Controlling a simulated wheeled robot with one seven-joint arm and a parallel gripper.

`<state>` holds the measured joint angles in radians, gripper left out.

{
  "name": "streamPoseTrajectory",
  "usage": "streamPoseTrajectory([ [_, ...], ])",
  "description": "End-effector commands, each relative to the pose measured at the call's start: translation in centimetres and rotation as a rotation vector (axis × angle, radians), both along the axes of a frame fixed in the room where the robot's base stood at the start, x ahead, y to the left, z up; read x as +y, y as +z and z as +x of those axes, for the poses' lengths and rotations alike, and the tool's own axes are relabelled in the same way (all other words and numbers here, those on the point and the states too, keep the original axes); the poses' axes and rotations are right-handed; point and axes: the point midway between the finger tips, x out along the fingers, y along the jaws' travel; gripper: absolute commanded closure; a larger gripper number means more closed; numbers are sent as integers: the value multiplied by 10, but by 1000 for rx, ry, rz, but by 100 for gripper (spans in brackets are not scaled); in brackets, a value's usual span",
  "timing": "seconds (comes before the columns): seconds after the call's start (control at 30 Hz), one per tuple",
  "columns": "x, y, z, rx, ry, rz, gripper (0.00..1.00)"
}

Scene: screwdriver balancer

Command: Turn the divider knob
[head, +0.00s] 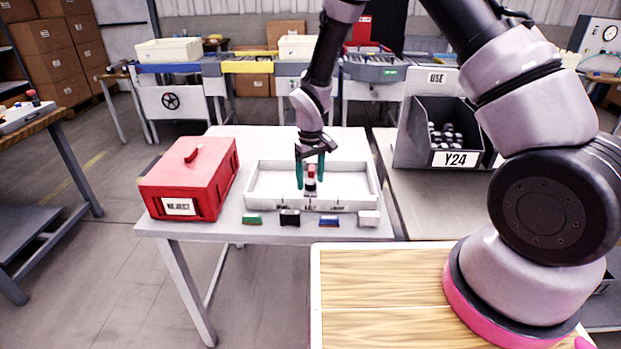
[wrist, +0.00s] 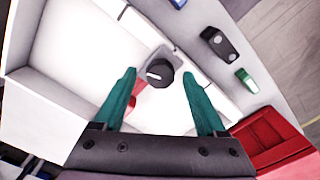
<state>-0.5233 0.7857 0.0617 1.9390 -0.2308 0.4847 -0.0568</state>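A round black knob (wrist: 158,73) with a white mark on its top shows in the wrist view, between my finger tips. A red part (wrist: 136,101) shows beside it, partly behind a finger. In the head view, a small upright piece with a red top and dark lower part (head: 310,171) stands between my fingers at the white tray (head: 256,207); I cannot tell whether this is the same knob. My gripper (head: 310,184) points down with its green fingers apart, one on each side; it also shows in the wrist view (wrist: 158,78). No contact is visible.
A red box (head: 205,163) with a label stands left of the tray. Small green (head: 252,219), black (head: 290,218), blue (head: 329,221) and white (head: 368,218) pieces line the table's front. A grey bin marked Y24 (head: 408,148) stands to the right.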

Motion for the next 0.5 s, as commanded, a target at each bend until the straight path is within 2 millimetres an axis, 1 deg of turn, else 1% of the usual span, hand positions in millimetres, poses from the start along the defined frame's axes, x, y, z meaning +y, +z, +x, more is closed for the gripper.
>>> streamPoseTrajectory([
  [0.17,0,1,0,0,0,0,26],
  [0.27,0,9,0,-2,0,1,26],
  [0.37,0,25,1,-3,0,2,26],
  [0.5,0,54,1,-4,0,1,26],
])
